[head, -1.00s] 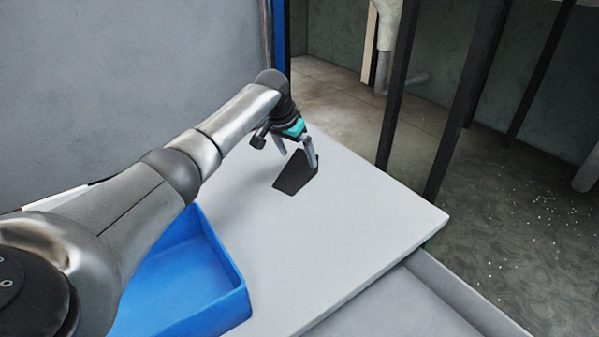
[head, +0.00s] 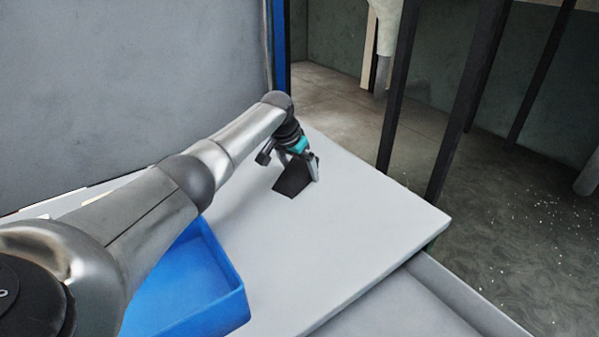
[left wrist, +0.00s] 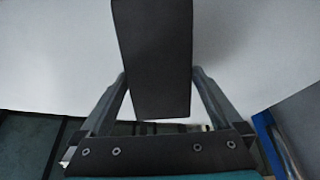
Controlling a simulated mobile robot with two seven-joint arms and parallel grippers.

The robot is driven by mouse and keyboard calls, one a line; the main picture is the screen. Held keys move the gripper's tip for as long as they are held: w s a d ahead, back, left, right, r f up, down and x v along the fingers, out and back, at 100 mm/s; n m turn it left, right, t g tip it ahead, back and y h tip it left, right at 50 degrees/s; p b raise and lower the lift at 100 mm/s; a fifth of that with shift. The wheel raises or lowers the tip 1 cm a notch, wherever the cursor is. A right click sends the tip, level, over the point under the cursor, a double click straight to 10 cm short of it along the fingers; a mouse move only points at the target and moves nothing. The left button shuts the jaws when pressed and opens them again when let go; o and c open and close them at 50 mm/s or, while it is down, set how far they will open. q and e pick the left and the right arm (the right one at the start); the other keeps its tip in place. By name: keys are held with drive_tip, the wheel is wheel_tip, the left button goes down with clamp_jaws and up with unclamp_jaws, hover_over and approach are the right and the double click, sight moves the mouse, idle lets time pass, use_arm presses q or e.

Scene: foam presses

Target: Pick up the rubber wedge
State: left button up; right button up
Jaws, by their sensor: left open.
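The rubber wedge (head: 292,181) is a dark, nearly black block on the white table (head: 340,215), toward its far side. My left gripper (head: 300,168) is down at the wedge, with its fingers open. In the left wrist view the wedge (left wrist: 155,60) stands between the two open fingers (left wrist: 160,95), with a finger showing on each side of it. In that view I cannot tell whether either finger touches it. In the head view the gripper hides the wedge's upper part. My right gripper is in neither view.
A blue tray (head: 240,300) stands on the table at the near left, below my left arm. Dark upright posts (head: 455,120) rise beyond the table's right edge. A grey wall (head: 130,80) is behind on the left. The middle and right of the tabletop are clear.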

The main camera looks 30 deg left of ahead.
use_arm(q)
drive_tip(key=shift+f, duration=0.15)
drive_tip(key=c, duration=1.3)
drive_tip(key=shift+c, duration=0.4)
